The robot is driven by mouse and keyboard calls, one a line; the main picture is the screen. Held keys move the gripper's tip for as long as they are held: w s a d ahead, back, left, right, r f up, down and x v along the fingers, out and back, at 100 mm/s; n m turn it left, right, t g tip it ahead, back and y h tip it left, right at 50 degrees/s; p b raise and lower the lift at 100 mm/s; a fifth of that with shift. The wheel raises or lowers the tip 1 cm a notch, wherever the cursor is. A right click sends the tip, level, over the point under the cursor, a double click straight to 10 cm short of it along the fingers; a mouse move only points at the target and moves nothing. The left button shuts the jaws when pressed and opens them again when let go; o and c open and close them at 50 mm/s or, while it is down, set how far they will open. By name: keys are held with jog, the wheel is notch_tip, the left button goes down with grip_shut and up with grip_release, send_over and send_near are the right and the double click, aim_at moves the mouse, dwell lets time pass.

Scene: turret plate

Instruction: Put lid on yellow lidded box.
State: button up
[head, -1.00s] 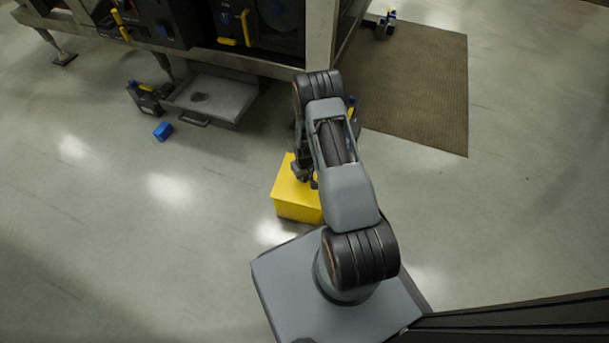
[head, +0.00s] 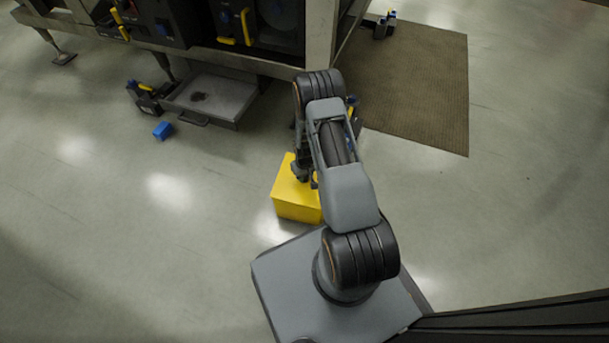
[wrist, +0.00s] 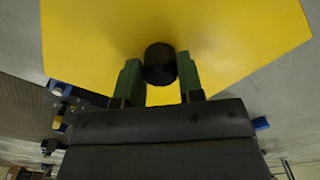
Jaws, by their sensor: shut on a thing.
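The yellow box (head: 297,207) stands on the floor in front of my base, partly hidden by my arm in the head view. In the wrist view, the yellow lid (wrist: 215,35) fills the upper middle, with a black round knob (wrist: 160,64) at its centre. My gripper (wrist: 158,75) has its two green fingers on either side of the knob and is shut on it. In the head view my gripper is mostly hidden behind my arm, over the top of the box. The lid appears over the box, but I cannot tell whether it is fully seated.
A blue block (head: 163,131) lies on the floor at left. A grey open drawer (head: 212,98) juts from the machine behind. A brown mat (head: 415,90) lies at the right back. The floor left and right of the box is clear.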

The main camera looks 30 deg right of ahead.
dwell(0.9)
jog(key=o, duration=1.6)
jog(key=shift+r, duration=0.15)
jog(key=shift+r+p, duration=2.45)
jog(key=shift+r, duration=0.95)
grip_shut()
jog(key=shift+f, duration=0.2)
